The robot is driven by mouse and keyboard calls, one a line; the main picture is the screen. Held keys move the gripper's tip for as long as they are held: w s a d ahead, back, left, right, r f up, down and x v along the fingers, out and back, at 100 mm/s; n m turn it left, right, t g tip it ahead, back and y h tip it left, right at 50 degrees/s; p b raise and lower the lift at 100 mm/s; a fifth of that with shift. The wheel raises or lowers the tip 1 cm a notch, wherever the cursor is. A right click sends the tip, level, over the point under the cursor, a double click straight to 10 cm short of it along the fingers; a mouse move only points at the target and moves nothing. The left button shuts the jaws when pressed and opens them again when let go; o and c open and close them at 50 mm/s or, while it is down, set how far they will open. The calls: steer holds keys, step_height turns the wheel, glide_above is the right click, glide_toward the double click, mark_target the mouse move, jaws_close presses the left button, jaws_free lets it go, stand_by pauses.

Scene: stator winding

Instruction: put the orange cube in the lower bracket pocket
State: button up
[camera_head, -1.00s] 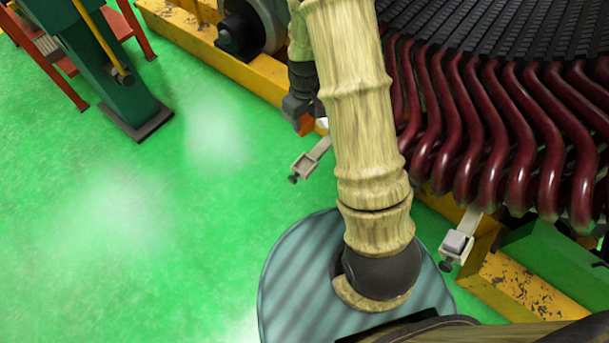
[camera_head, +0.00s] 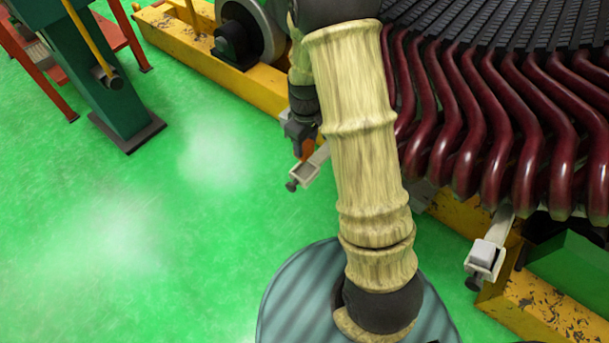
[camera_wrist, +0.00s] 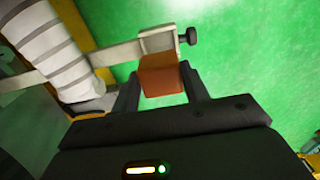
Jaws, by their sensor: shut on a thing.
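My gripper (camera_wrist: 160,84) is shut on the orange cube (camera_wrist: 163,88), with one dark finger on each side of it. In the head view the orange cube (camera_head: 307,149) shows as a small patch below my gripper (camera_head: 301,140), partly hidden. A pale bracket (camera_wrist: 158,41) with a dark knob lies just beyond the cube in the wrist view. In the head view this bracket (camera_head: 304,174) has an empty-looking pocket close below the cube. I cannot tell whether the cube touches it. A second bracket (camera_head: 484,264), nearer me, holds a pale grey block (camera_head: 487,254).
Dark red coils (camera_head: 470,130) of the stator rise beside my arm on the right. A yellow base beam (camera_head: 190,45) runs behind the bracket. A green post (camera_head: 115,80) stands at the left. The green floor (camera_head: 150,230) is clear.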

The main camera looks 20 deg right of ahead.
mark_target(305, 154)
steer(key=shift+f+b, duration=1.1)
steer(key=shift+f, duration=1.4)
steer(key=shift+f+b, duration=1.15)
steer(key=shift+f, duration=1.35)
steer(key=shift+f, duration=0.1)
steer(key=o, duration=1)
step_height(305, 154, up, 12)
steer(key=p, duration=0.5)
steer(key=shift+p, duration=0.3)
